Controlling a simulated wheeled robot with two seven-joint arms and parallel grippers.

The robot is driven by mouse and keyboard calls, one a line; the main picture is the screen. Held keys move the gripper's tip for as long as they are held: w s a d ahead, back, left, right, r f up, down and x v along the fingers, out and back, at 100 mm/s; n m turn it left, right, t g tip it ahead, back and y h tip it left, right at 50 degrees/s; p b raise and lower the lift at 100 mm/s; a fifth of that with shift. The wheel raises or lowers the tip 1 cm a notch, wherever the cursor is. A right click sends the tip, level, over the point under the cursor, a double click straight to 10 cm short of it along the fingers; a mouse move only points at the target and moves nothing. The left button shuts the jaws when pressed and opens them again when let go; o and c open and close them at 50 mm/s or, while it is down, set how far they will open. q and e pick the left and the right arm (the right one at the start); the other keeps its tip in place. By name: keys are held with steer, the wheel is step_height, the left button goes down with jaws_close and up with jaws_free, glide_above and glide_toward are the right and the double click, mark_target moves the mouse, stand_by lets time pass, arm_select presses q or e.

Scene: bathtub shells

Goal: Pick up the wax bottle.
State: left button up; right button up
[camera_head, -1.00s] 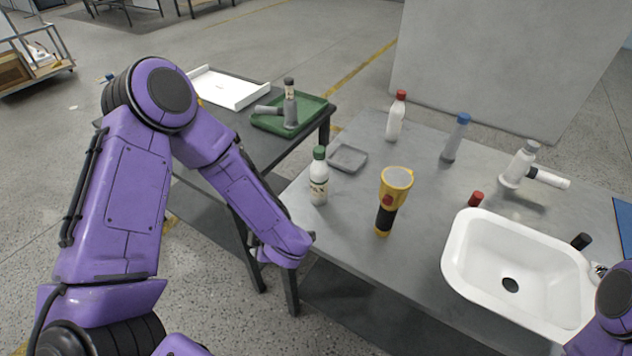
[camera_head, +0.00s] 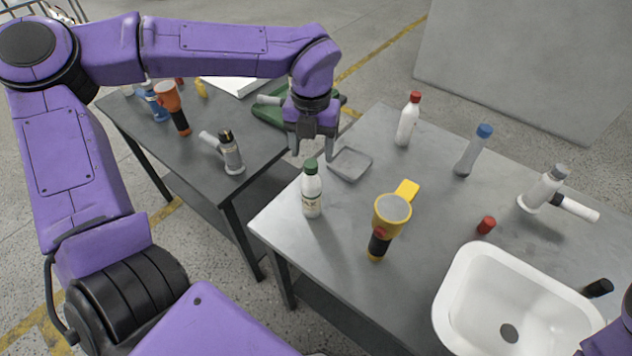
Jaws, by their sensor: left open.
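The wax bottle (camera_head: 312,196), white with a green cap and a printed label, stands upright near the left edge of the grey sink table. My left gripper (camera_head: 312,152) points down with its two fingers apart and empty. In the picture it sits just above and around the height of the green cap; whether it is directly over the bottle or behind it is hard to tell. No contact shows. My right gripper is out of view; only a purple part of my right arm shows at the lower right corner.
Near the bottle are a yellow-black flashlight (camera_head: 390,222) and a shallow grey tray (camera_head: 350,164). A red-capped white bottle (camera_head: 408,120), a blue-capped bottle (camera_head: 473,152), a tap (camera_head: 545,190) and a white sink (camera_head: 462,262) stand farther right. A second table (camera_head: 150,138) holds tools.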

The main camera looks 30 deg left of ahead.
mark_target(311, 164)
arm_select(q)
steer(key=f, duration=0.2)
steer(key=f+p, duration=0.1)
steer(key=f, duration=0.1)
steer(key=f+p, duration=0.1)
steer(key=f, duration=0.1)
steer(key=shift+w+a+f, duration=0.25)
steer(key=shift+a+f, duration=0.1)
steer(key=shift+a, duration=0.05)
steer(key=shift+s, duration=0.15)
jaws_close()
